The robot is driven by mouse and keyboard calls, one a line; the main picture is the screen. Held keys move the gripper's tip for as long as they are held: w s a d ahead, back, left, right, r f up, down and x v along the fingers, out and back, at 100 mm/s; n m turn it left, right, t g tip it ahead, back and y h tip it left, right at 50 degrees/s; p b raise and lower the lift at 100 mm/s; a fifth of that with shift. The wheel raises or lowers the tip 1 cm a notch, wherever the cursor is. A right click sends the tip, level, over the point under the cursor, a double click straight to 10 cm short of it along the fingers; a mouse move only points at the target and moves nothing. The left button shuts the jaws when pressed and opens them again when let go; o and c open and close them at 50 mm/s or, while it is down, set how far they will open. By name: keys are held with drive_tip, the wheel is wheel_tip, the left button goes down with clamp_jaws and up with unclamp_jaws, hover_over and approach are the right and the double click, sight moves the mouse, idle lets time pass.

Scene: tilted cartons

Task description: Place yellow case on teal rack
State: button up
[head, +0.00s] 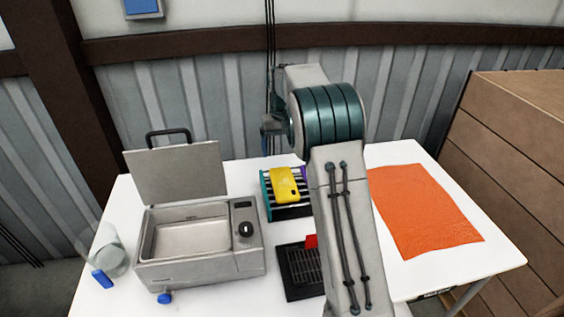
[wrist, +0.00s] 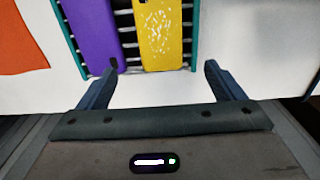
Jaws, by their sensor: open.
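The yellow case (head: 289,182) lies on the teal rack (head: 266,196), which has dark and pale slats. In the wrist view the yellow case (wrist: 160,34) lies on the slats beside the rack's teal side rail (wrist: 195,40). A purple case (wrist: 92,36) lies next to it on the same rack. My gripper (wrist: 160,72) is open and empty, its two fingers apart just in front of the rack's near edge. In the head view my arm hides part of the rack and the purple case.
A grey open-lidded metal box (head: 200,245) stands at left, with a glass (head: 112,256) and blue items beside it. A black grated tray (head: 298,272) with a red object (head: 311,241) is in front of the rack. An orange mat (head: 425,210) lies at right.

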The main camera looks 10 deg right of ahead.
drive_tip(key=s+r, duration=0.7)
drive_tip(key=s, duration=0.1)
drive_tip(key=s+f+t, duration=0.2)
drive_tip(key=s+t, duration=0.1)
drive_tip(key=s, duration=2.6)
drive_tip(key=shift+s, duration=0.15)
